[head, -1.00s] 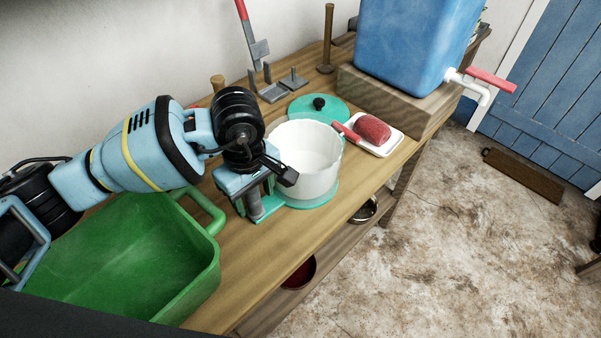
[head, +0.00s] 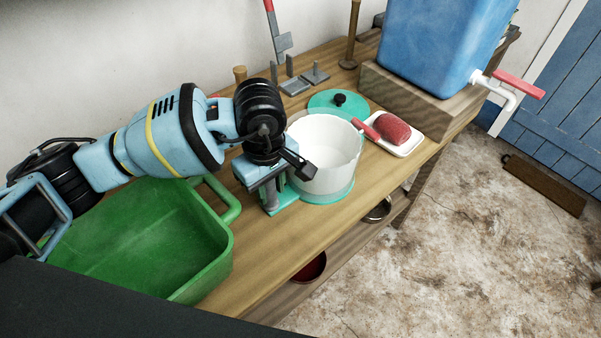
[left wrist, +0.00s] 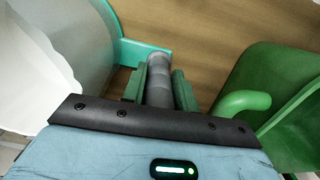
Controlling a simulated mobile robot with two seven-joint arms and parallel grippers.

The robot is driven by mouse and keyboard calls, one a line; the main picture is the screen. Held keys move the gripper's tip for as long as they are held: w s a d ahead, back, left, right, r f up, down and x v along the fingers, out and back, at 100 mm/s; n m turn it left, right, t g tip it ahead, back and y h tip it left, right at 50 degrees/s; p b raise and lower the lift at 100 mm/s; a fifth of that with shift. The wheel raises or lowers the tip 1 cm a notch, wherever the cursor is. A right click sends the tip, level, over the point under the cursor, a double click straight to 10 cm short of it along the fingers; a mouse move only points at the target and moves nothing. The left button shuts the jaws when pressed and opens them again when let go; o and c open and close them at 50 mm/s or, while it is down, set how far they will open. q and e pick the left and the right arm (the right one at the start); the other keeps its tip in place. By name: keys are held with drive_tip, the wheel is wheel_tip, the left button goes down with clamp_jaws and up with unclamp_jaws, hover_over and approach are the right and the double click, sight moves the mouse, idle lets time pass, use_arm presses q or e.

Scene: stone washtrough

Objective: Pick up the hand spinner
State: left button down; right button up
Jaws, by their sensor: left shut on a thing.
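The hand spinner (head: 326,154) is a white ribbed tub on a teal base, with an upright grey post at its left side. It stands on the wooden bench. My left gripper (head: 272,192) is at the spinner's left side, shut on the grey post. In the left wrist view the post (left wrist: 159,82) stands between the two green fingers, beside the teal base (left wrist: 140,52) and the pale tub (left wrist: 60,50). The gripper and wrist hide much of the post in the head view. My right gripper is not in view.
A green basin (head: 222,262) stands close on the left. A teal lid (head: 322,103) with a black knob lies behind the spinner. A white dish (head: 411,143) with a red brush (head: 392,129) lies to the right, before a blue tank (head: 430,45). The bench front is clear.

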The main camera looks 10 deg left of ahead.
use_arm(q)
drive_tip(key=shift+r, duration=0.2)
drive_tip(key=s+d+r, duration=0.2)
drive_tip(key=s+d, duration=0.2)
drive_tip(key=s, duration=0.2)
drive_tip(key=s+d+r+b, duration=0.1)
drive_tip(key=s+d+r, duration=0.1)
drive_tip(key=s+d, duration=0.3)
drive_tip(key=shift+s+d+r+b, duration=0.25)
drive_tip(key=shift+s+r+b, duration=0.1)
drive_tip(key=shift+s, duration=0.6)
